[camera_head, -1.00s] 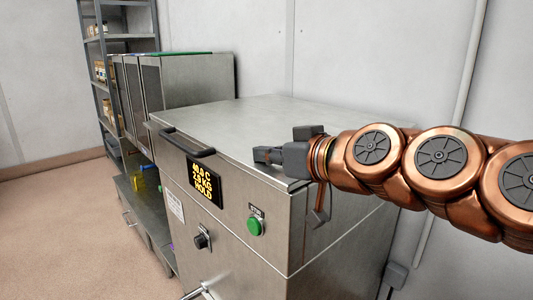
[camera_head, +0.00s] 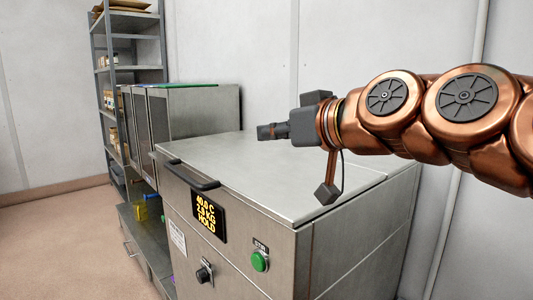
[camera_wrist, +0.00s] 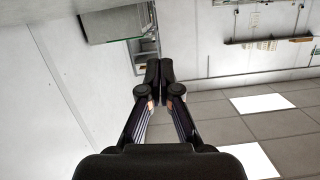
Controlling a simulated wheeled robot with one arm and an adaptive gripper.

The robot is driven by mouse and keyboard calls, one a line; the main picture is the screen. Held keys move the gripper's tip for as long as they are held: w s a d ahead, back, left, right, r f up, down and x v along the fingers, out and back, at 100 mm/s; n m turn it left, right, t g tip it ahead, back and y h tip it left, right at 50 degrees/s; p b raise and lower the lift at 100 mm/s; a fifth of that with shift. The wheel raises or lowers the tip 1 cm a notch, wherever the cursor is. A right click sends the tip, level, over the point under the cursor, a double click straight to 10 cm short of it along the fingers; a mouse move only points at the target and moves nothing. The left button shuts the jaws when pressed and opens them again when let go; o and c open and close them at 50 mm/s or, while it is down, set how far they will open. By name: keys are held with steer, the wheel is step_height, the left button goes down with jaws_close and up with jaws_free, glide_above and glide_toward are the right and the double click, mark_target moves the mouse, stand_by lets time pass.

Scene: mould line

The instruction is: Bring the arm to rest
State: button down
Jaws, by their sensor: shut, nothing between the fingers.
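My gripper (camera_head: 268,132) shows in the head view at the end of my copper-coloured arm, which reaches in from the right. It points left and appears above the top of a steel machine (camera_head: 290,180), apart from it. In the wrist view my gripper (camera_wrist: 160,68) has its two dark fingertips together, with nothing between them.
The machine's lid has a dark handle (camera_head: 193,174). Its front has a lit display (camera_head: 209,217) and a green button (camera_head: 259,261). Behind it stand a steel cabinet (camera_head: 205,110) and a shelf rack (camera_head: 130,47). The floor (camera_head: 60,245) at left is clear.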

steer(key=s+f+g+h+p, duration=0.2)
steer(key=s+f+g+p, duration=0.1)
steer(key=p, duration=0.8)
steer(key=shift+s+d+f+m+g+h, duration=0.15)
steer(key=shift+s+f+m+g+h, duration=0.15)
steer(key=shift+m+h, duration=0.1)
steer(key=s+d+f+g+h+p, duration=0.1)
steer(key=s+p, duration=0.1)
steer(key=p, duration=0.1)
steer(key=s+d+f+m+g+h+p, duration=0.1)
steer(key=s+p, duration=0.1)
steer(key=p, duration=0.1)
steer(key=s+d+f+g+p, duration=0.1)
steer(key=d+p, duration=0.1)
steer(key=p, duration=0.1)
steer(key=shift+s+f+h, duration=0.15)
steer(key=shift+s+h, duration=0.25)
steer(key=s+d+m+g+h+p, duration=0.2)
steer(key=s+d+p, duration=0.3)
steer(key=s+p, duration=0.3)
steer(key=s+d+r+m+g+h+p, duration=0.1)
steer(key=s+d+m+g+h+p, duration=0.1)
steer(key=s+d+g+p, duration=0.3)
steer(key=s+d+p, duration=0.1)
steer(key=s+p, duration=0.2)
steer(key=s, duration=0.2)
steer(key=shift+m, duration=0.4)
